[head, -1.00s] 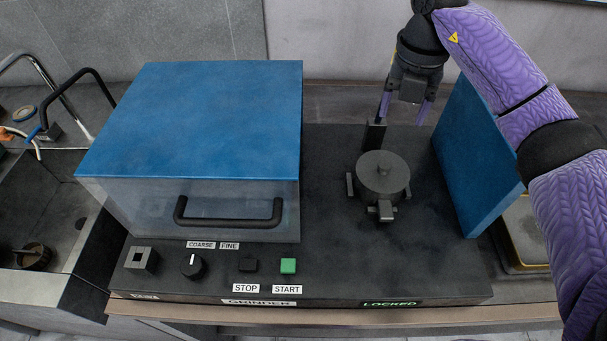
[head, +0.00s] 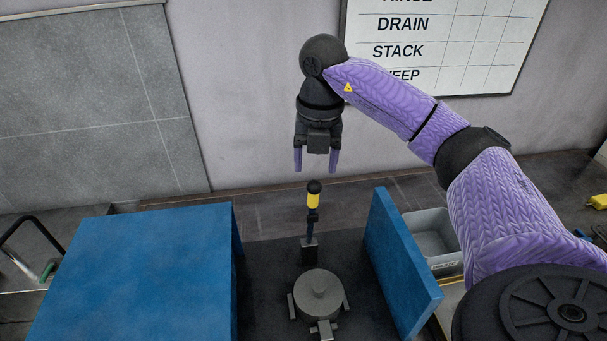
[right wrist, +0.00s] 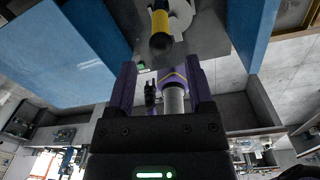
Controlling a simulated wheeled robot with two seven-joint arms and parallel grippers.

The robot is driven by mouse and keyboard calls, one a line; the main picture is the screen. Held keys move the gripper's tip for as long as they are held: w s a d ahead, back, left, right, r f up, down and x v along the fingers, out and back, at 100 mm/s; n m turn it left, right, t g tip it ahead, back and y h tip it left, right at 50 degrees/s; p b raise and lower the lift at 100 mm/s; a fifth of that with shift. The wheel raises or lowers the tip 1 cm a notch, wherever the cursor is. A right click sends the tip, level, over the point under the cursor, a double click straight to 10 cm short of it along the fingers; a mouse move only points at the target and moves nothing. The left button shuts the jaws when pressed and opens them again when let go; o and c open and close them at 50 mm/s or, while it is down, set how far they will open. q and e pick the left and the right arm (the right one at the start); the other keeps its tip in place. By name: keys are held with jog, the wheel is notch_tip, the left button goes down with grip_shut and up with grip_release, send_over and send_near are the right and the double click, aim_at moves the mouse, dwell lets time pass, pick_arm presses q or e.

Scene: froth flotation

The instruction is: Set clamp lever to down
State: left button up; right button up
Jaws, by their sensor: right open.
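The clamp lever (head: 314,200) stands upright behind the round grey clamp body (head: 319,292). It has a yellow grip, a black knob on top and a dark base. My right gripper (head: 316,168) is open and empty, pointing down, with its purple fingers just above the knob in the picture. In the right wrist view the lever (right wrist: 160,24) shows its yellow grip and dark knob beyond the open fingers (right wrist: 160,70), apart from them. My left gripper is not in view.
A large blue-topped cover (head: 140,275) stands left of the clamp and a blue upright panel (head: 402,260) stands to its right. A grey bin (head: 433,232) sits beyond the panel. A wall with a chart (head: 440,45) is behind. The space around the lever's top is clear.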

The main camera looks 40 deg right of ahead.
aim_at(313, 207)
notch_tip(313, 207, down, 7)
jog(key=shift+a+r, duration=0.1)
jog(key=shift+r, duration=0.05)
grip_shut()
dwell(1.4)
